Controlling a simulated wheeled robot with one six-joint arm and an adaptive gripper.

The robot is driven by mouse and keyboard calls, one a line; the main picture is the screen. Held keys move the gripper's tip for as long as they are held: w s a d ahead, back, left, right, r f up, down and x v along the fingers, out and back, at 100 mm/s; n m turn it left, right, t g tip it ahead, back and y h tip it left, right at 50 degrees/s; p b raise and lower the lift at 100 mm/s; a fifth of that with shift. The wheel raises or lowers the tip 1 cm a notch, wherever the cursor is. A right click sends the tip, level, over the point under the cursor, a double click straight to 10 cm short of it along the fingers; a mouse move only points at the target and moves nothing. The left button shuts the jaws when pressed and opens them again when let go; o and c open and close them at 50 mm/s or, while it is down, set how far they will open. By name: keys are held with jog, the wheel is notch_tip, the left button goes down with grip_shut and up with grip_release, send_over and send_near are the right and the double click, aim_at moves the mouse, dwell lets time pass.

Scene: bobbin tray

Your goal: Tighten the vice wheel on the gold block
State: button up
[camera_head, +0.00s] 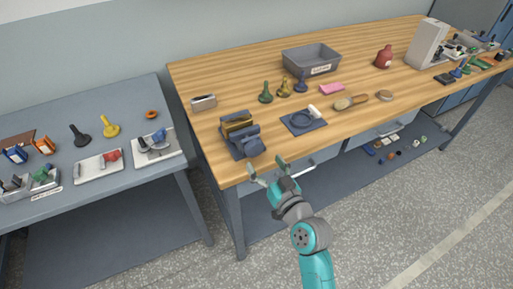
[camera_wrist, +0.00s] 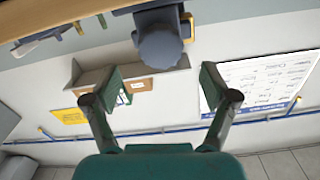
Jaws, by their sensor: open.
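The dark blue-grey vice (camera_head: 236,146) stands near the front left corner of the wooden bench. The gold block (camera_head: 237,122) sits between its jaws; I cannot tell how firmly it is held. The round vice wheel (camera_head: 256,148) faces the bench's front edge. In the wrist view the wheel (camera_wrist: 160,48) is at the top centre, and a sliver of gold beside it (camera_wrist: 191,27) is probably the block. My gripper (camera_head: 266,167) is open and empty in front of the wheel, apart from it. In the wrist view its fingers (camera_wrist: 160,86) are spread wide below the wheel.
A blue-grey pad with a ring (camera_head: 303,122), several bobbin-like pieces (camera_head: 284,90) and a grey tray (camera_head: 311,58) are on the wooden bench (camera_head: 215,140) beyond the vice. A lower grey table (camera_head: 70,120) with small parts stands left. Open floor lies in front.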

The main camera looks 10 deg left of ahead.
aim_at(256, 151)
jog(key=x, duration=0.6)
jog(key=shift+w+a, duration=0.15)
jog(key=shift+a, duration=0.05)
jog(key=c, duration=1.2)
